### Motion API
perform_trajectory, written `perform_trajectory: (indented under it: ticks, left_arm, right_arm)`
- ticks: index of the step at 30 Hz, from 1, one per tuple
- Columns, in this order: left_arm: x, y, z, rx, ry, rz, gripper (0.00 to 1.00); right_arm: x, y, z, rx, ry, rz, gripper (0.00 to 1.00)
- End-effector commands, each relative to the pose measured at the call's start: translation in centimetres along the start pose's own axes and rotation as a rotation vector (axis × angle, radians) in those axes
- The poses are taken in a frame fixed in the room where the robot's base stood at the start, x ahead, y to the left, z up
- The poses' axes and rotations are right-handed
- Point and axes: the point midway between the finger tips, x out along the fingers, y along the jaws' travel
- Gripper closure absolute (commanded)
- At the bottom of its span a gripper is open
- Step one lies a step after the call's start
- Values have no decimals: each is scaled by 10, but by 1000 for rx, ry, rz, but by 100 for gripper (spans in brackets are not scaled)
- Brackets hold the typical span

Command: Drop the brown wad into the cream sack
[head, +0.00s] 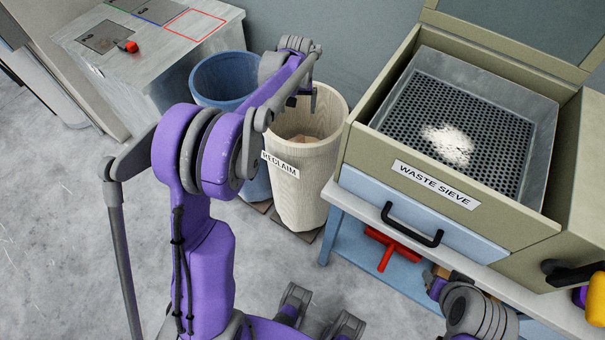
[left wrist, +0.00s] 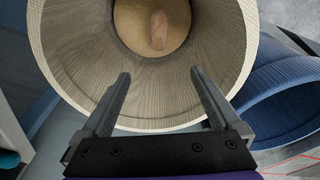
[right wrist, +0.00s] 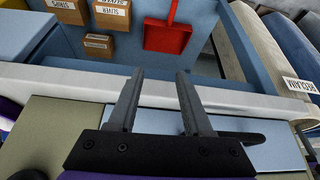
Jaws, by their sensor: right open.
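The cream sack (head: 312,185), labelled RECLAIM, stands open on the floor left of the waste sieve bench. My left gripper (head: 302,98) is over its mouth. In the left wrist view the gripper (left wrist: 158,75) is open with nothing between its fingers, and the sack's pale inner wall (left wrist: 75,50) surrounds the view ahead. A brownish wad (left wrist: 158,30) lies at the bottom of the sack, apart from the fingers. My right gripper (right wrist: 160,75) is open and empty near the bench's front edge; arm parts mostly hide it in the head view.
A blue sack (head: 222,75) stands beside the cream one. The waste sieve (head: 480,110) holds white fluff (head: 448,143). Below it are a drawer with a black handle (head: 410,228) and a shelf with a red scoop (right wrist: 168,35) and small labelled boxes (right wrist: 112,14). Floor at left is clear.

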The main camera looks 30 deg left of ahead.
Motion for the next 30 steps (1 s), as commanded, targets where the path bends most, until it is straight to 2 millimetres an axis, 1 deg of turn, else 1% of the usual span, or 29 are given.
perform_trajectory:
  ticks: [8, 11, 14, 21, 24, 27, 30]
  left_arm:
    - [-1, 0, 0, 0, 0, 0, 2]
    - [-8, 0, 0, 0, 0, 0, 2]
    - [-23, 0, 0, 0, 0, 0, 2]
    - [-72, 0, 0, 0, 0, 0, 2]
    - [-89, 0, 0, 0, 0, 0, 2]
    - [-100, 0, 0, 0, 0, 0, 2]
    - [-106, 0, 0, 0, 0, 0, 2]
  right_arm:
    - [0, 0, 0, 0, 0, 0, 50]
    - [0, 0, 0, 0, 0, 0, 50]
    - [-1, 0, -1, 0, 1, 0, 50]
    - [-4, 0, -3, 0, 2, 0, 50]
    - [-5, 0, -4, 0, 2, 0, 50]
    - [-6, 0, -4, 0, 3, 0, 50]
    - [-6, 0, -4, 0, 3, 0, 50]
